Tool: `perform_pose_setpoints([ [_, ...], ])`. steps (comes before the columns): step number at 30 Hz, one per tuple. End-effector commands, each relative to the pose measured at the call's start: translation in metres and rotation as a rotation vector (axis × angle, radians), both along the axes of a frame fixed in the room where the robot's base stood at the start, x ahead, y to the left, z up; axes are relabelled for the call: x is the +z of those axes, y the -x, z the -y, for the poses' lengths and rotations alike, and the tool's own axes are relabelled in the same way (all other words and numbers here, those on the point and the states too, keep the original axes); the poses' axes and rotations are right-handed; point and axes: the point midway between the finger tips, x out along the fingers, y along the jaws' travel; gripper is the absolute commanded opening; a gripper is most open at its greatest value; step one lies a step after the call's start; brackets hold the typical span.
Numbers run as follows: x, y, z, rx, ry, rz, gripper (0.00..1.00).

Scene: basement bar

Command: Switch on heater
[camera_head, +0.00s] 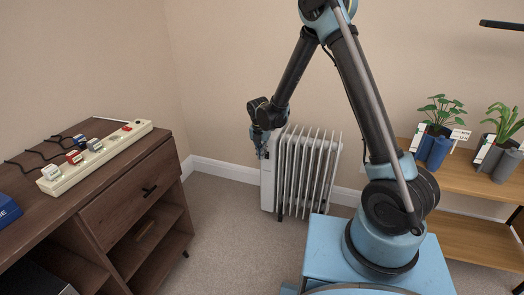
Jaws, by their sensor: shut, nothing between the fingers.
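A white finned radiator heater (306,170) stands on the carpet against the back wall, right of the corner. Its flat end panel (267,185) faces left and forward. My gripper (261,153) is at the upper part of that end panel, pointing down. It is shut and holds nothing. I cannot tell whether it touches the panel. The heater's switch cannot be made out; the gripper and wrist cover part of the panel's top.
A dark wooden cabinet (122,190) stands at left with a power strip (95,155) holding several plugs on top. A wooden shelf (465,178) with potted plants (440,112) is at right. Carpet (228,235) between cabinet and heater is clear.

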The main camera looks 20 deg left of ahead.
Motion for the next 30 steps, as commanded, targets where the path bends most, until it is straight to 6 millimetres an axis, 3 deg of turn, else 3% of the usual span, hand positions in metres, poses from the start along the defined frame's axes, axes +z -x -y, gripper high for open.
perform_pose_setpoints([
  [13,-0.058,-0.010,0.001,-0.001,0.000,0.000,0.00],
  [21,-0.060,-0.041,0.003,-0.001,0.000,0.000,0.00],
  [30,-0.060,-0.047,0.004,0.000,0.000,0.000,0.00],
])
